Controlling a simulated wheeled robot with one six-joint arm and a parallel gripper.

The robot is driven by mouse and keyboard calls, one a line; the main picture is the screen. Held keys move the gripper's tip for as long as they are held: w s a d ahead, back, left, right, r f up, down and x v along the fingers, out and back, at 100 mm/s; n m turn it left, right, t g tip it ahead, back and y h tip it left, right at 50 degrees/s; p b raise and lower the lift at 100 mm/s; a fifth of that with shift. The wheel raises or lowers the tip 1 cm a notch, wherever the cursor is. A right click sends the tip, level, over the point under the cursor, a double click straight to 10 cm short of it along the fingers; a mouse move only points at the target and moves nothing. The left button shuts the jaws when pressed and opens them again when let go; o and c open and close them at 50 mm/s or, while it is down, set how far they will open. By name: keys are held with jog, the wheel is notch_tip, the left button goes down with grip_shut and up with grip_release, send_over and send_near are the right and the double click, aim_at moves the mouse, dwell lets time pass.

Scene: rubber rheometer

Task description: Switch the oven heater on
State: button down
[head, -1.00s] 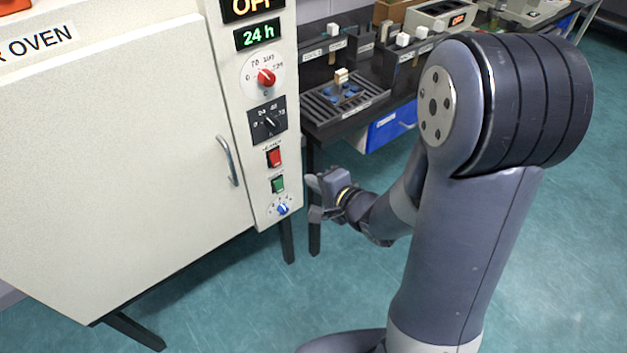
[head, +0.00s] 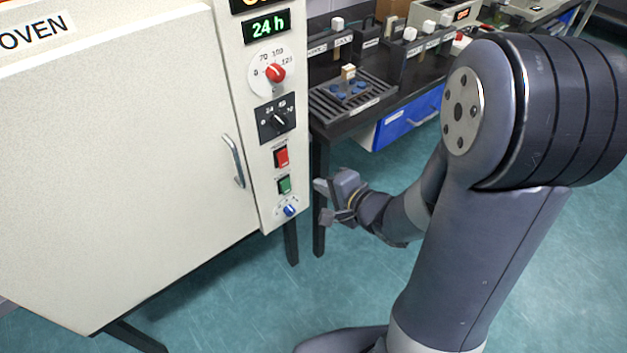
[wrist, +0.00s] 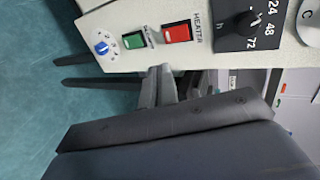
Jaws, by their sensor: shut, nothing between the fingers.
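The oven (head: 120,150) is a large cream cabinet with a control strip on its right edge. The red rocker switch (head: 281,157) sits below the black hour dial; in the wrist view the red switch (wrist: 176,33) is labelled HEATER. A green switch (head: 284,185) is just below it, and it also shows in the wrist view (wrist: 133,41). My gripper (head: 325,202) is to the right of the control strip, low, near the green switch's height. In the wrist view its fingers (wrist: 158,88) look together and empty, tips close to the panel's edge.
A red temperature knob (head: 275,72), black hour dial (head: 277,121) and blue knob (head: 290,210) share the strip. The door handle (head: 233,161) sticks out to its left. A dark bench (head: 345,125) with a blue drawer (head: 408,118) stands behind my arm.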

jog(key=b, duration=0.3)
send_near(285, 164)
jog(key=f+x, duration=0.1)
jog(key=x, duration=0.5)
jog(key=shift+w+a+r, duration=0.1)
jog(key=shift+w+r, duration=0.05)
jog(key=shift+r, duration=0.05)
jog(key=shift+f, duration=0.1)
jog(key=shift+w+a+b, duration=0.15)
jog(key=shift+w+b, duration=0.05)
jog(key=shift+b, duration=0.25)
jog(key=shift+r+p, duration=0.9)
jog(key=shift+p, duration=0.05)
jog(key=shift+s, duration=0.1)
